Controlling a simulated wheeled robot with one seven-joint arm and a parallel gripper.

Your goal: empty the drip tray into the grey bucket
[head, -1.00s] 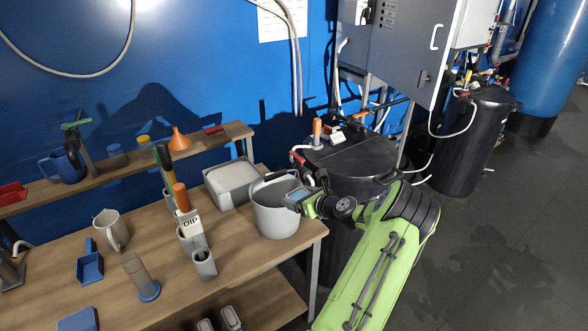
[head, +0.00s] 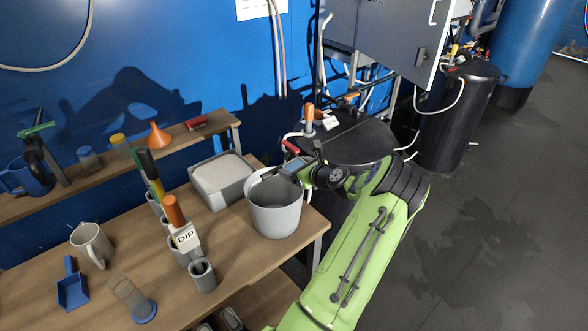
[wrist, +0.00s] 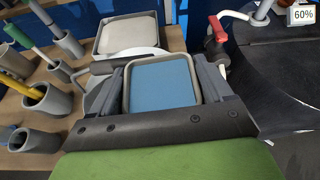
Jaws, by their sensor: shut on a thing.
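The grey bucket (head: 275,215) stands upright at the right end of the wooden bench, its mouth open. My gripper (head: 303,172) is at the bucket's back right rim, shut on a small grey-rimmed tray (head: 289,165), which I take to be the drip tray. In the wrist view the tray (wrist: 161,84) sits between the two fingers of my gripper (wrist: 160,75) and has a flat blue inside. I cannot tell whether that blue is liquid or the tray's floor. The fingers and tray hide part of the bucket in the wrist view.
A grey tub with white contents (head: 222,181) stands left of the bucket. Grey holders, a DIP sign (head: 185,238), a clear cylinder (head: 130,295), a jug (head: 91,244) and a blue scoop (head: 72,285) are further left. A black drum (head: 350,142) stands behind my gripper.

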